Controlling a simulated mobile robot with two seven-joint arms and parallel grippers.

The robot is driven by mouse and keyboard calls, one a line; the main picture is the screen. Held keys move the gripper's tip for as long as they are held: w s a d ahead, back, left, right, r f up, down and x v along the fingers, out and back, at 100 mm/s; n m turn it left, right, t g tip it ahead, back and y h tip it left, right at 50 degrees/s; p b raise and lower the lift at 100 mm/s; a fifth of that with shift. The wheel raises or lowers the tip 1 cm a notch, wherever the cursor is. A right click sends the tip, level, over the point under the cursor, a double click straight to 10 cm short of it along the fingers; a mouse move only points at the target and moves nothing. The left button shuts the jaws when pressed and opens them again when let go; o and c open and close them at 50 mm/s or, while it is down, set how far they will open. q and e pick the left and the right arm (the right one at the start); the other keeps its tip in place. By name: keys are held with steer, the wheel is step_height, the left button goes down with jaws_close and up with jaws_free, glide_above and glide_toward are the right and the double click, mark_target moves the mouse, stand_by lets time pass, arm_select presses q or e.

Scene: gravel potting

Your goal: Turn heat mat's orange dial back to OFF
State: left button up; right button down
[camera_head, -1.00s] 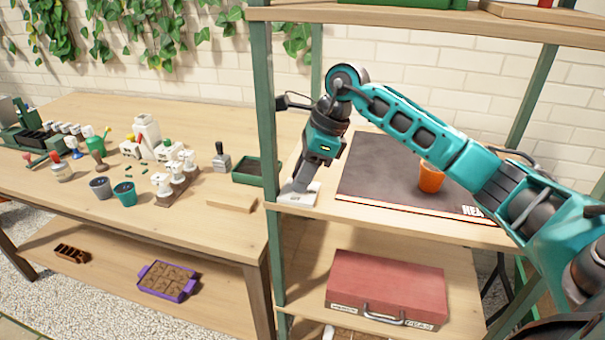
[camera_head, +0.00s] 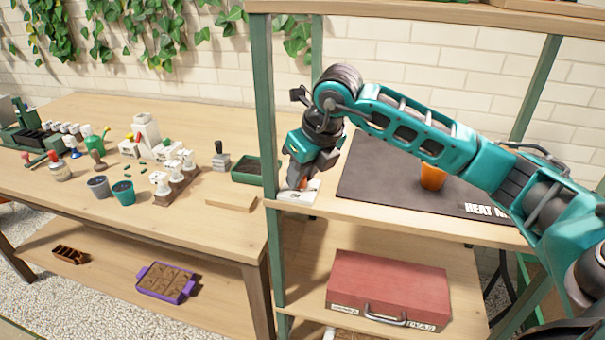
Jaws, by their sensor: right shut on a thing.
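The black heat mat (camera_head: 385,180) lies on the middle shelf, with part of its white lettering showing at the front right. A small white control box (camera_head: 296,197) sits on the shelf left of the mat. My right gripper (camera_head: 303,184) points down at the box from above and is shut on the orange dial (camera_head: 304,184), of which only a sliver shows between the fingers. The dial's pointing and the OFF mark cannot be read. My left gripper is not in view.
An orange pot (camera_head: 432,177) stands on the mat under my right forearm. The green shelf post (camera_head: 265,130) is close left of the gripper. A red case (camera_head: 388,290) lies on the lower shelf. The workbench (camera_head: 215,120) at left holds pots, a dark tray and tools.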

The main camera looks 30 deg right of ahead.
steer(key=shift+a+m+h, duration=0.1)
steer(key=shift+m+h, duration=0.4)
steer(key=shift+m, duration=1)
steer(key=c, duration=0.9)
jaws_free()
steer(key=v, duration=1.3)
steer(key=shift+w+a, duration=0.1)
